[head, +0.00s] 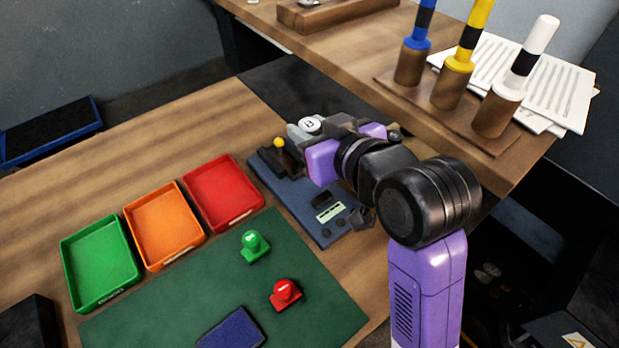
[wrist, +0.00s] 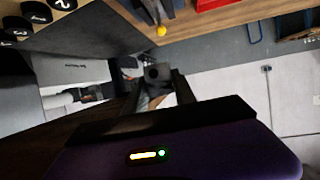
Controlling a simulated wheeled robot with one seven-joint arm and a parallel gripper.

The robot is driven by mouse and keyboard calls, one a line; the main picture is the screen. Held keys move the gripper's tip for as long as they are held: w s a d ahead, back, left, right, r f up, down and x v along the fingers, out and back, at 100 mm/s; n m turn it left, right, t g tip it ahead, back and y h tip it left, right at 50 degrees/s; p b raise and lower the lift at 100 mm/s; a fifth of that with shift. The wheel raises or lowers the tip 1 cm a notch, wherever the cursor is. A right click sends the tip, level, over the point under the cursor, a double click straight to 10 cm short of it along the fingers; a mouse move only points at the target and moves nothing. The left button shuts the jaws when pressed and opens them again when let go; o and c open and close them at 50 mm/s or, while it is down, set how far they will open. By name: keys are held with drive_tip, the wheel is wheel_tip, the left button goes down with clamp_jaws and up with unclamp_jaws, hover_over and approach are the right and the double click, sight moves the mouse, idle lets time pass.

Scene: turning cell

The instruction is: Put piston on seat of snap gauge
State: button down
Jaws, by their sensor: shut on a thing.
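My gripper (head: 303,133) is shut on the piston (head: 311,124), whose pale round end with a dark mark shows at the fingertips in the head view. In the wrist view a dark round part of the piston (wrist: 158,73) shows between the fingers. The snap gauge (head: 318,200) has a flat blue-grey base on the bench, a dark block with a yellow knob (head: 278,143) and a small display. My gripper is over its far end and covers part of it. The yellow knob also shows in the wrist view (wrist: 162,31). The seat is hidden or too small to tell.
Green (head: 101,265), orange (head: 164,227) and red (head: 222,193) trays stand left of the gauge. A green mat (head: 200,300) holds a green stamp (head: 254,246) and a red stamp (head: 285,294). Upright handled tools (head: 500,105) stand on a raised shelf at right.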

sight(301, 173)
wheel_tip(301, 173, down, 14)
drive_tip(key=shift+r+b, duration=0.25)
drive_tip(key=shift+b, duration=0.1)
drive_tip(key=shift+f, duration=0.15)
drive_tip(key=c, duration=1)
unclamp_jaws()
drive_tip(key=v, duration=1.2)
drive_tip(key=shift+r, duration=0.25)
